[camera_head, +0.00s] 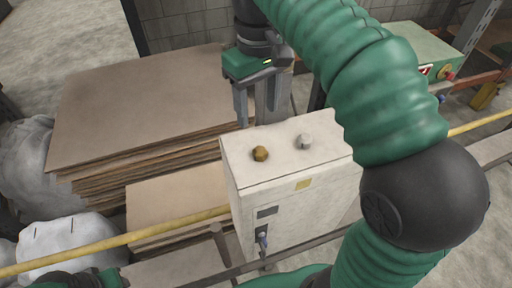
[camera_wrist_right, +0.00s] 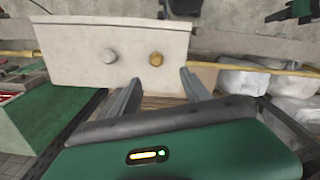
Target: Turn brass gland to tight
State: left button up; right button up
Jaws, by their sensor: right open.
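The brass gland (camera_head: 261,153) is a small hexagonal fitting on the top face of a pale cabinet (camera_head: 300,215). It also shows in the right wrist view (camera_wrist_right: 156,59), just beyond the fingers and roughly between their lines. A grey gland (camera_head: 304,141) sits on the same face beside it. My right gripper (camera_head: 257,112) is open and empty, behind the cabinet's far edge in the head view and apart from the brass gland. Its two fingers show spread in the right wrist view (camera_wrist_right: 158,86). At the lower left of the head view, only a green and black part of my left arm shows.
A green box (camera_head: 420,50) with a red button stands at the back right.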

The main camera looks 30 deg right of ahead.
aim_at(260, 148)
jog(key=f, duration=0.4)
jog(key=d+f, duration=0.1)
jog(key=f, duration=0.7)
jog(key=shift+w+d, duration=0.1)
jog(key=shift+d, duration=0.3)
jog(key=shift+a+f, duration=0.15)
jog(key=shift+f, duration=0.15)
jog(key=shift+w+a+f, duration=0.1)
jog(key=shift+w+a, duration=0.05)
jog(key=shift+a, duration=0.3)
jog(key=shift+c, duration=0.8)
jog(key=shift+d, duration=0.3)
jog(key=c, duration=0.7)
jog(key=shift+c, duration=1.4)
jog(key=shift+a, duration=0.1)
grip_shut()
